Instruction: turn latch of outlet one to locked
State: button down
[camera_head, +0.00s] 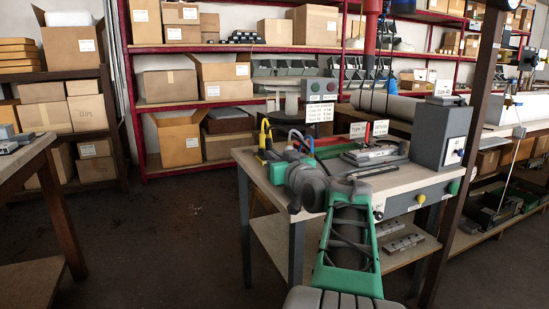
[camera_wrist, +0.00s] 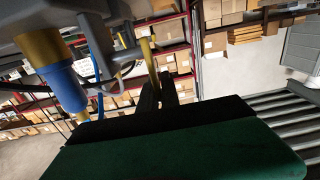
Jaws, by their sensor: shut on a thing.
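In the wrist view, a thin yellow bar (camera_wrist: 149,58), which looks like an outlet's latch handle, runs down to the dark fingers of my gripper (camera_wrist: 159,92). The fingers are close together on its lower end. Beside it on the left is a grey fitting with a blue and yellow cylinder (camera_wrist: 62,85), apart from the fingers. I cannot read any outlet number. In the head view my green and grey arm reaches over the left end of the workbench (camera_head: 400,182) and hides the fingers. Yellow parts (camera_head: 265,138) show just beyond it.
A grey metal fixture (camera_head: 374,155) and a grey box with a knob (camera_head: 441,135) stand farther right. Open floor lies left of the bench.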

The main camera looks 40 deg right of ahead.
jog(key=shift+w+r+p, duration=0.1)
jog(key=shift+p, duration=0.3)
notch_tip(320, 180, down, 8)
jog(key=w+g+y+p, duration=0.2)
jog(key=g+y+p, duration=0.3)
jog(key=g+p, duration=1.2)
jog(key=shift+d+f+p, duration=0.25)
jog(key=shift+p, duration=9.5)
jog(key=shift+f+g, duration=0.15)
jog(key=shift+g, duration=0.15)
jog(key=c, duration=1.7)
grip_release()
jog(key=shift+c, duration=0.2)
jog(key=shift+o, duration=0.8)
